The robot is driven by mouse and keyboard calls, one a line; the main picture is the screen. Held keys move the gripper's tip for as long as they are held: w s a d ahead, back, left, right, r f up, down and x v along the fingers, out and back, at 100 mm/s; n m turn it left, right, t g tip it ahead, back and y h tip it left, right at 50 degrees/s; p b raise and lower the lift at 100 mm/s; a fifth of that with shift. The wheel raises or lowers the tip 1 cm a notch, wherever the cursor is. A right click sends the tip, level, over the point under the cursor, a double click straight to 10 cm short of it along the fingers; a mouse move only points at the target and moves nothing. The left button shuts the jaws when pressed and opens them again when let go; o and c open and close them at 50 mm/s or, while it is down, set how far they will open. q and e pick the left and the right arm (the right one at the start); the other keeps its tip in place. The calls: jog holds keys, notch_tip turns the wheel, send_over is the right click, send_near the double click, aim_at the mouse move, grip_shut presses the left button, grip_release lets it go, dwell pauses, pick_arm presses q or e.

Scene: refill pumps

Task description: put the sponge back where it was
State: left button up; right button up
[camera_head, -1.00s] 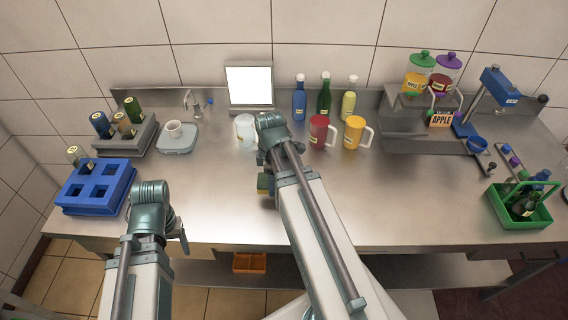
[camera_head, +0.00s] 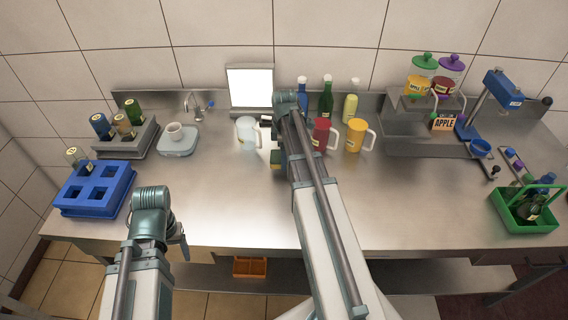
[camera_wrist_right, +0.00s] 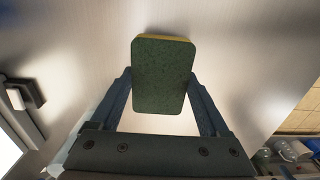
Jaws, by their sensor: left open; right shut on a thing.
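The sponge (camera_wrist_right: 163,75) is dark green with a yellow layer behind. In the right wrist view my right gripper (camera_wrist_right: 161,92) is shut on it, with a finger at each side. In the head view my right arm hides most of this gripper (camera_head: 280,148); a yellow bit of the sponge (camera_head: 276,166) shows at its left edge, over the middle of the counter. I cannot tell how high it is held. My left gripper (camera_head: 182,238) is open and low at the left, in front of the counter's near edge, largely hidden by its own arm.
A clear pitcher (camera_head: 248,132) stands left of my right gripper, and a red mug (camera_head: 321,134) and yellow mug (camera_head: 355,136) stand right of it. Bottles (camera_head: 326,98) stand behind. A blue rack (camera_head: 95,189) is at left, a green carrier (camera_head: 527,210) at right. The counter's front middle is clear.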

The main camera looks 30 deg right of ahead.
notch_tip(320, 180, down, 3)
jog(key=shift+f+b, duration=0.2)
jog(key=shift+b, duration=1)
pick_arm(q)
notch_tip(320, 180, down, 3)
jog(key=shift+f, duration=0.1)
pick_arm(e)
jog(key=shift+s+r, duration=0.1)
pick_arm(q)
jog(key=shift+f, duration=0.15)
pick_arm(e)
jog(key=o, duration=1)
jog(key=shift+o, duration=0.2)
notch_tip(320, 180, up, 12)
jog(key=p, duration=1.2)
jog(key=shift+r, duration=0.1)
pick_arm(q)
notch_tip(320, 180, up, 12)
